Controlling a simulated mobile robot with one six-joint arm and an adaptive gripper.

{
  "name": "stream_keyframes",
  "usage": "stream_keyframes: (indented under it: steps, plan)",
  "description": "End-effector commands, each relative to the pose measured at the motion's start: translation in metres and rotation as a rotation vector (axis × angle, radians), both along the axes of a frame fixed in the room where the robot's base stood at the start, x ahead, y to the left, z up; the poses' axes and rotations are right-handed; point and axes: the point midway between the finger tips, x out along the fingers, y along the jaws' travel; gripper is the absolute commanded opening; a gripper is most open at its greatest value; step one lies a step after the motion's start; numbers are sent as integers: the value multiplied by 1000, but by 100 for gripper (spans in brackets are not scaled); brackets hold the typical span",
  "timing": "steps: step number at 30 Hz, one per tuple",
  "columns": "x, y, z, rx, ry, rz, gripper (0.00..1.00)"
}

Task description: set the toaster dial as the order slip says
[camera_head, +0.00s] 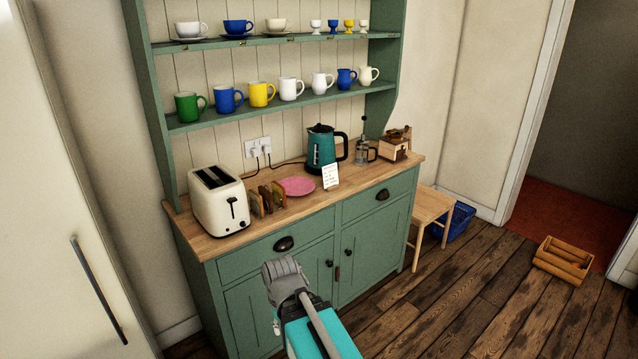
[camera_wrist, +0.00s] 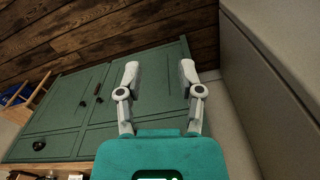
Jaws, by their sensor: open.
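The cream toaster (camera_head: 217,201) stands at the left end of the wooden counter. It has two dark slots on top and a dark lever on its front; its dial is too small to make out. A white order slip (camera_head: 330,176) with dark writing stands on the counter in front of the kettle; the writing is too small to read. My gripper (camera_wrist: 157,75) is open and empty in the wrist view, with the green cabinet doors behind it. In the head view my arm is in front of the cabinet, below the counter and apart from the toaster.
A toast rack (camera_head: 267,198) stands close right of the toaster, beside a pink plate (camera_head: 297,186). A teal kettle (camera_head: 322,150), a French press (camera_head: 364,150) and a grinder (camera_head: 395,145) stand farther right. A shelf of mugs (camera_head: 262,94) hangs above. A wooden stool (camera_head: 431,207) stands right of the cabinet.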

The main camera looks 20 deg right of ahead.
Motion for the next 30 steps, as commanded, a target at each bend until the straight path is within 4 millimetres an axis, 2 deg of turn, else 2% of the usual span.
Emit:
stream_keyframes:
  steps: [4, 8, 17, 24, 30]
  plan:
    - [9, -6, -4, -23, -30, 16, 67]
    - [29, -20, -11, -81, -100, 55, 67]
    - [109, -76, -18, -371, -369, 281, 67]
    - [173, -113, -3, -678, -556, 544, 67]
    - [219, -129, 16, -950, -662, 794, 67]
